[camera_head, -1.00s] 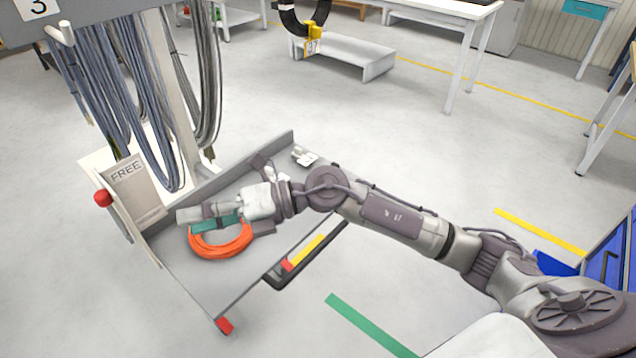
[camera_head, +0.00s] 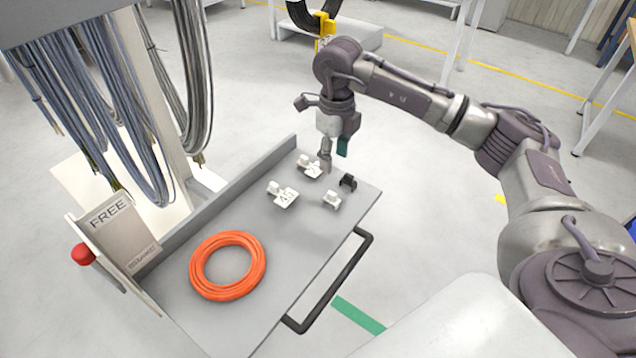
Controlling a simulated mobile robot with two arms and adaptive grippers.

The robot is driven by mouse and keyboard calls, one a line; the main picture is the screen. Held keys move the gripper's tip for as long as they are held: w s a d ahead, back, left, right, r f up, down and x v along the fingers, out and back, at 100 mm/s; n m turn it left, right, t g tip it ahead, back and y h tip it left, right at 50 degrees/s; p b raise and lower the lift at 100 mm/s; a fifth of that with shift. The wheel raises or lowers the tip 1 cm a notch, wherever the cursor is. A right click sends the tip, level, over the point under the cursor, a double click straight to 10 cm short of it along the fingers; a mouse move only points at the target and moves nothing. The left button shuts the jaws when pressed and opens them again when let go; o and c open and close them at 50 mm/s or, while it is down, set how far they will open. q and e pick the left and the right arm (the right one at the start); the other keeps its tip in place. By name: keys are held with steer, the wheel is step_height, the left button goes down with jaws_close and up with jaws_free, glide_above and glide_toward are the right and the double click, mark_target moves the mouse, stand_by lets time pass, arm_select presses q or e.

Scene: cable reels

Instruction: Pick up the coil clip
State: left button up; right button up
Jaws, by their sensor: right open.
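Several small clip-like pieces lie at the far right end of the grey tray (camera_head: 190,320). There is a white labelled piece (camera_head: 283,195), a second white piece (camera_head: 309,167), a smaller white piece (camera_head: 332,200) and a black piece (camera_head: 348,182). I cannot tell for sure which one is the coil clip. My right gripper (camera_head: 334,158) is open and empty, pointing down just above this group, nearest the second white piece and the black piece. One finger is grey, the other teal. My left gripper is not in view.
An orange cable coil (camera_head: 228,266) lies flat on the tray's near left part. A sign reading FREE (camera_head: 112,222) and a red knob (camera_head: 83,254) stand at its left. Grey cables (camera_head: 120,110) hang behind. A black handle (camera_head: 340,283) runs along the right edge.

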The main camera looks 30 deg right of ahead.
steer(key=p, duration=0.1)
glide_above(332, 193)
steer(key=f, duration=0.6)
steer(key=shift+s+d+f, duration=0.15)
steer(key=shift+s+d, duration=0.05)
steer(key=shift+s, duration=0.15)
step_height(332, 193, down, 3)
steer(key=shift+w+a+f+p, duration=0.1)
steer(key=shift+w+a+p, duration=0.05)
steer(key=shift+p, duration=0.25)
steer(key=f, duration=0.3)
steer(key=shift+w+a+f+p, duration=0.1)
steer(key=shift+w+f+p, duration=0.1)
steer(key=shift+p, duration=0.2)
steer(key=shift+f, duration=0.15)
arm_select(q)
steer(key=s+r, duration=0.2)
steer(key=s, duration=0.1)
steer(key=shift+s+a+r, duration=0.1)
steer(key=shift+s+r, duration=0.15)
arm_select(e)
steer(key=c, duration=1)
